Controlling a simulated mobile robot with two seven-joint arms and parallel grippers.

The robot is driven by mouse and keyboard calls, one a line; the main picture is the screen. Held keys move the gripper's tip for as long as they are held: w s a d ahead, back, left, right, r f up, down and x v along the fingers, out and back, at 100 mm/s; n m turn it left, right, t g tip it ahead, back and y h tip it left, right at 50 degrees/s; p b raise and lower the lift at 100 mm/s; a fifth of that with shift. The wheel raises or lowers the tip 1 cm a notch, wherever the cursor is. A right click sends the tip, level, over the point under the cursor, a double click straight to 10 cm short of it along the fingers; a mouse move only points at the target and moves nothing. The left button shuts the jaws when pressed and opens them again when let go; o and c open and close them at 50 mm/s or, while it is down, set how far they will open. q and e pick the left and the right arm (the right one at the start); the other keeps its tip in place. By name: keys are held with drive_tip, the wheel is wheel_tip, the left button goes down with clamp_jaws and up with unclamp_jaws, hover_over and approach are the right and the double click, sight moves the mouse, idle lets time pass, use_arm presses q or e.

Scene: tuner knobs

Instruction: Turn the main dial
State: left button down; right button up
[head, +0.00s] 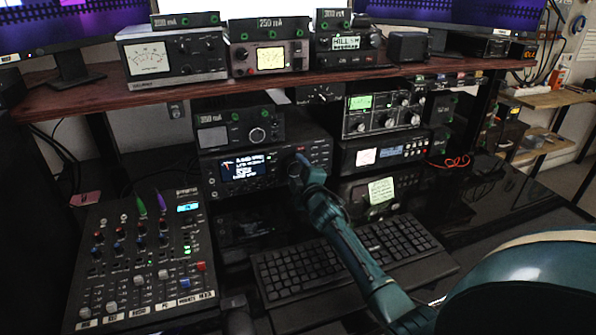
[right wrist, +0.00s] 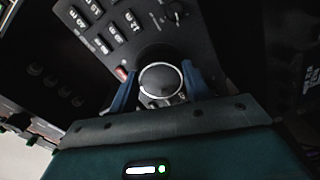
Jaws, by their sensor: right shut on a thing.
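The radio (head: 242,169) with a lit screen stands under the shelf, at the middle of the desk. My right gripper (head: 302,172) reaches its front panel, right of the screen, and covers most of the dial there in the head view. In the right wrist view, the main dial (right wrist: 160,79) is a round dark knob with a bright silver rim. The two blue fingers of my right gripper (right wrist: 160,72) stand on either side of it, shut on it. My left gripper does not show.
A black keyboard (head: 285,272) lies below my right forearm. A mixer (head: 140,262) with knobs and faders stands at the left. Other radio units (head: 382,153) sit right of the radio, and meters (head: 172,57) stand on the wooden shelf (head: 110,88) above.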

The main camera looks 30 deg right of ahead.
idle(0.4)
drive_tip(key=o, duration=1)
drive_tip(key=shift+c, duration=0.2)
drive_tip(key=p+v, duration=0.1)
drive_tip(key=v, duration=1.2)
drive_tip(key=shift+s+d, duration=0.1)
drive_tip(key=shift+s, duration=0.05)
